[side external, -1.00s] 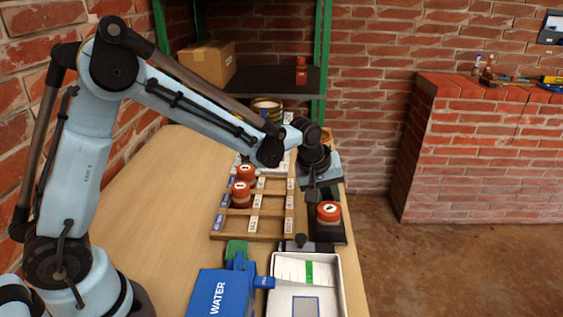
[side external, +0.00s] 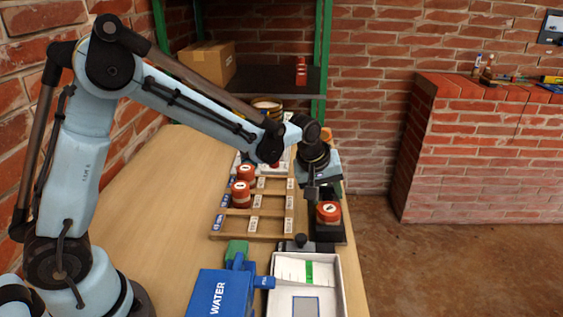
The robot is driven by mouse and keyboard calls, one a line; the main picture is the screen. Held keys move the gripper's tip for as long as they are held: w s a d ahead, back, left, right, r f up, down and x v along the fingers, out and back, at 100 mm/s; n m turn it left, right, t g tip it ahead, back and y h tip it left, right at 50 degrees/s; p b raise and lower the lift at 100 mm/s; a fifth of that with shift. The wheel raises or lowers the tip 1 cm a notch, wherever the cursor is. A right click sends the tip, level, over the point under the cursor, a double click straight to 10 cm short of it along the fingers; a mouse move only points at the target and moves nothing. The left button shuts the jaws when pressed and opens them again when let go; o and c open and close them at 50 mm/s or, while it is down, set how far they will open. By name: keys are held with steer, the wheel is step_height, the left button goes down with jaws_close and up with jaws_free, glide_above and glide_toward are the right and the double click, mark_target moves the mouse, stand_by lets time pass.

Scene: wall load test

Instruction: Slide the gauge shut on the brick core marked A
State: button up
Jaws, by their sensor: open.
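A red brick core (side external: 328,211) stands upright on the black gauge (side external: 331,233) near the table's right edge. A dark mark shows on its top, but I cannot read the letter. A black knobbed part (side external: 301,242) lies at the near left of the gauge, apart from the core. My gripper (side external: 312,193) hangs just behind and left of this core; its fingers are small and dark, and I see nothing held between them. Two more red cores, a nearer one (side external: 241,194) and a farther one (side external: 246,174), sit in the wooden rack. My wrist hides the gauge's far end.
The wooden rack (side external: 252,236) with white labels lies left of the gauge. A blue WATER box (side external: 218,294) and a white tray (side external: 342,284) stand in front. A shelf with a carton (side external: 207,62) is behind. The table's left side is clear.

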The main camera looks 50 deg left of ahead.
mark_target(325, 197)
steer(key=shift+r, duration=3.2)
steer(key=s+a+r+m+t, duration=0.1)
steer(key=s+m, duration=0.3)
steer(key=s, duration=0.6)
steer(key=s+a+r+m+t, duration=0.1)
steer(key=s+a+m, duration=0.3)
steer(key=s, duration=0.6)
steer(key=shift+m+t, duration=0.3)
steer(key=shift+m, duration=0.4)
